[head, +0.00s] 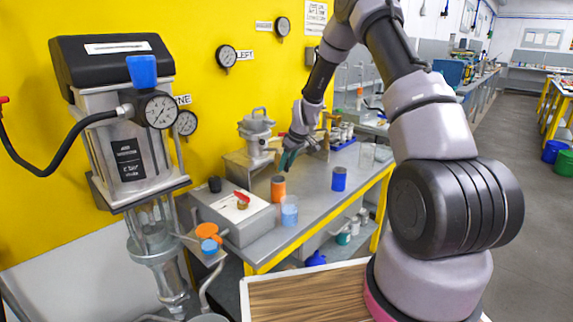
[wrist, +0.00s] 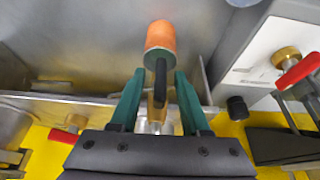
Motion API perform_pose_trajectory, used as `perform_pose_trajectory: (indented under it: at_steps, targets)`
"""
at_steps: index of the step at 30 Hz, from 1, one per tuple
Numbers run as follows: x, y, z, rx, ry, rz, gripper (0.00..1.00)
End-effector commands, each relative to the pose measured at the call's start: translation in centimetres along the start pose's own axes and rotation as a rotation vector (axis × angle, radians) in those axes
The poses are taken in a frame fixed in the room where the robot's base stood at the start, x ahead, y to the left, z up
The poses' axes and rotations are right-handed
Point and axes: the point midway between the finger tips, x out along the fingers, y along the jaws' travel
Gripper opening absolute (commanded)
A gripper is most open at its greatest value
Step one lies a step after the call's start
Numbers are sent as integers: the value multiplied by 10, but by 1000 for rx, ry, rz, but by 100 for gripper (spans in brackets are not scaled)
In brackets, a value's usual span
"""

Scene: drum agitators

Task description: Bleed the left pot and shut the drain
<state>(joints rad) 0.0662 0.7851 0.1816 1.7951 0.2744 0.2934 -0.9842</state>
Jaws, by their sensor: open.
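My gripper (head: 288,160) is over the bench, just right of the metal pot (head: 257,130) on its stand, under the LEFT label (head: 244,54). In the wrist view my gripper (wrist: 160,78) is open, its green fingers apart. A brass valve piece with a black lever (wrist: 160,84) shows between the fingers; I cannot tell whether they touch it. An orange cup (wrist: 160,38) stands just beyond, and also shows in the head view (head: 278,189). A brass valve with a red handle (wrist: 75,125) is at the lower left of the wrist view.
A white-topped box (head: 225,207) carries another red-handled valve (head: 242,199). A blue cup (head: 339,179) and a pale blue clear cup (head: 289,211) stand on the bench. A tall agitator (head: 125,150) stands at left. Gauges (head: 226,57) line the yellow wall.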

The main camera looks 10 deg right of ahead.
Motion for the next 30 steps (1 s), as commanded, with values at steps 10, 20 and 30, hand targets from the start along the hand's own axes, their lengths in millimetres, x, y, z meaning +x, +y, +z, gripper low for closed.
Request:
perform_pose_trajectory:
  at_steps: [10,20,30]
  targets:
    - [0,0,0,1,0,-1,0]
    - [0,3,1,40,1,-87,0]
    - [1,6,1,151,3,-347,0]
